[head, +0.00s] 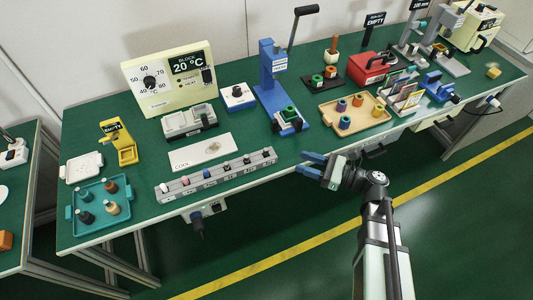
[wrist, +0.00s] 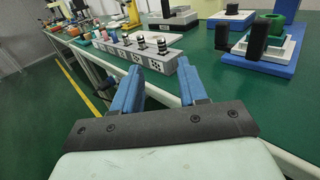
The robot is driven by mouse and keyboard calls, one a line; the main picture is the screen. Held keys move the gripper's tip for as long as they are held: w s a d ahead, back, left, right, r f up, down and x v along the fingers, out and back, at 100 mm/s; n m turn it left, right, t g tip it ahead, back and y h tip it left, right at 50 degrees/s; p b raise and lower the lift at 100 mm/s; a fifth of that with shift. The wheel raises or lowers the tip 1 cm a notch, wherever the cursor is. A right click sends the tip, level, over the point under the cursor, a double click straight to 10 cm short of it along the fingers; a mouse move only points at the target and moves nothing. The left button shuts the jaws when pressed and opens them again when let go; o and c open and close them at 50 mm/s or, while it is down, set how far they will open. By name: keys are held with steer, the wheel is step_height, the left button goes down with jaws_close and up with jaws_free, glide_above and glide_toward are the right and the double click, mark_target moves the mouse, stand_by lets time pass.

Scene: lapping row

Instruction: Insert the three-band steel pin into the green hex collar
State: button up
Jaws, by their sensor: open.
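A grey rack (head: 220,175) along the table's front edge holds a row of pins, their tops differing in colour. The pins at its right end (head: 268,155) look dark-banded steel. In the wrist view the nearest banded pin (wrist: 162,46) stands upright in the rack (wrist: 140,60), but I cannot count its bands surely. A green collar (head: 290,113) sits on the base of the blue press; it also shows in the wrist view (wrist: 284,28). My gripper (head: 308,163) is open and empty, off the table's front edge, right of the rack and apart from it.
The blue press (head: 270,75) with a raised lever stands behind the collar. A tan tray (head: 355,122) with several coloured collars lies to its right. A white COOL plate (head: 200,152) lies behind the rack. Green tabletop between rack and press is bare.

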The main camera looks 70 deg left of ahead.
mark_target(266, 149)
steer(key=shift+f+x, duration=0.15)
steer(key=shift+x, duration=3.15)
steer(key=shift+f+x, duration=0.15)
steer(key=shift+x, duration=3.2)
steer(key=shift+c, duration=0.2)
jaws_close()
